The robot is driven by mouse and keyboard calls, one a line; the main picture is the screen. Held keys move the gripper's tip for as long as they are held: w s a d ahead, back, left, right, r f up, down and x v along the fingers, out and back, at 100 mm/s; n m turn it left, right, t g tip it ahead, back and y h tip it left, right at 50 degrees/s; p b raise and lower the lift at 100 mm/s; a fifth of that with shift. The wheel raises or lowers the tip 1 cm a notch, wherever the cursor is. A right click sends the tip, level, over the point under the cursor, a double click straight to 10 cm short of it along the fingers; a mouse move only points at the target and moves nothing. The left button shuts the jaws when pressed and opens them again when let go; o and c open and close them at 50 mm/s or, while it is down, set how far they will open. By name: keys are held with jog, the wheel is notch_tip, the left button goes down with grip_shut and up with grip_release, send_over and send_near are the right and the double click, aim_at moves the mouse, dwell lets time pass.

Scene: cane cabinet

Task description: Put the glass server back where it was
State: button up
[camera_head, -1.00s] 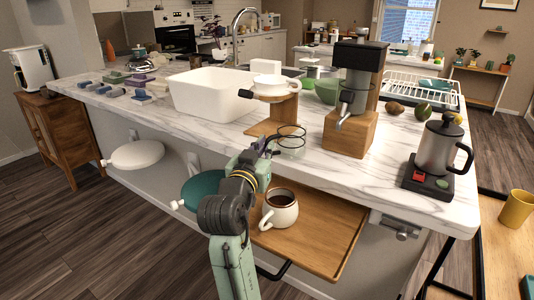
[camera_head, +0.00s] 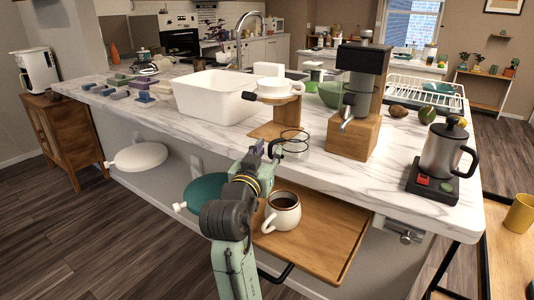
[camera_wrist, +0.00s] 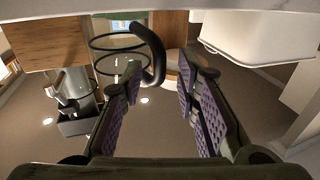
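The glass server (camera_head: 294,143) is a clear round vessel with dark rings and a black handle. It stands upright at the front of the wooden dripper stand (camera_head: 262,131), under the white dripper (camera_head: 275,87). My gripper (camera_head: 266,153) is at its handle side, just left of it. In the wrist view, which is upside down, the server's rings (camera_wrist: 118,42) and curved black handle (camera_wrist: 155,55) show just past the fingertips. My fingers (camera_wrist: 168,85) are apart, with the handle's end near the left finger. Nothing is clamped between them.
A wooden pull-out tray (camera_head: 325,230) with a coffee mug (camera_head: 282,211) lies below my gripper. A grinder on a wooden block (camera_head: 355,140) stands right of the server. A white basin (camera_head: 213,97) is behind left. A kettle (camera_head: 444,150) stands at the counter's right end.

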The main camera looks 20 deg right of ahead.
jog(key=shift+r, duration=0.25)
jog(key=shift+s+a+f, duration=0.15)
jog(key=shift+s+a, duration=0.05)
jog(key=shift+s, duration=0.05)
jog(key=b+v, duration=1)
jog(key=v, duration=0.1)
jog(key=shift+s, duration=0.15)
